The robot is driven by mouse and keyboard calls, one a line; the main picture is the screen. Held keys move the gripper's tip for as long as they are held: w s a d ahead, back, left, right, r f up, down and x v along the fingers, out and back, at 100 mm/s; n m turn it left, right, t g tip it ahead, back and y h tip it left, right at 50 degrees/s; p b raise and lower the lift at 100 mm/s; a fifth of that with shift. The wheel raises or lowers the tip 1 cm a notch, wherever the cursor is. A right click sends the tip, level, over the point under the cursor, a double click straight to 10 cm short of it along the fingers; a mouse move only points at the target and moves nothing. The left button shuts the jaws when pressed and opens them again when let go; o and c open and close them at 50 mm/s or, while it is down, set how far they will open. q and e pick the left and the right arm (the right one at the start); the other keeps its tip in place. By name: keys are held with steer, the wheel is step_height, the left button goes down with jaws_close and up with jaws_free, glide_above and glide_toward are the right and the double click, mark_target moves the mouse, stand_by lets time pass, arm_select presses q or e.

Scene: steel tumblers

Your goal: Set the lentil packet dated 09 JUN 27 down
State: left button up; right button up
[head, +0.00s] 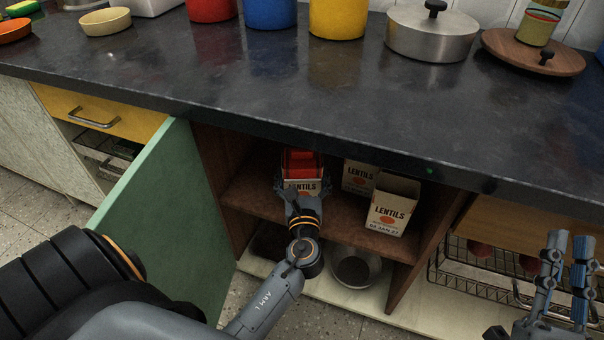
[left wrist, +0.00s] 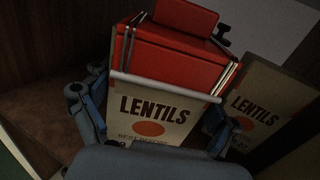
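My left gripper (head: 303,192) reaches into the open cabinet and is shut on a lentil packet (head: 303,185), with a finger on each side. In the left wrist view, this packet (left wrist: 160,112) shows LENTILS, an orange oval and the start of BEST BEFORE; its date is hidden. A red part (left wrist: 175,50) rises at its top; I cannot tell whether it belongs to the packet. The packet is over the shelf (head: 262,200); I cannot tell whether its base touches. My right gripper (head: 568,245) is open and empty at the far right.
Two more lentil packets stand to the right: a rear one (head: 357,178) and a front one (head: 394,208), whose small date seems to read JAN 27. A green door (head: 165,215) stands open on the left. A metal bowl (head: 356,268) sits below. The countertop (head: 300,100) overhangs the shelf.

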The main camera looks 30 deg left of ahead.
arm_select(q)
steer(key=shift+o, duration=1.2)
steer(key=shift+r, duration=0.1)
steer(key=shift+s+d, duration=0.25)
steer(key=shift+s, duration=0.1)
steer(key=p+v, duration=0.1)
steer(key=v, duration=1)
arm_select(e)
steer(key=f+g, duration=0.1)
steer(key=w+f+g+h, duration=0.1)
steer(key=f, duration=0.1)
steer(key=w+f+g, duration=0.1)
steer(key=f, duration=0.1)
steer(key=shift+d+f, duration=0.1)
arm_select(q)
steer(key=shift+s+d, duration=0.1)
steer(key=shift+s, duration=0.05)
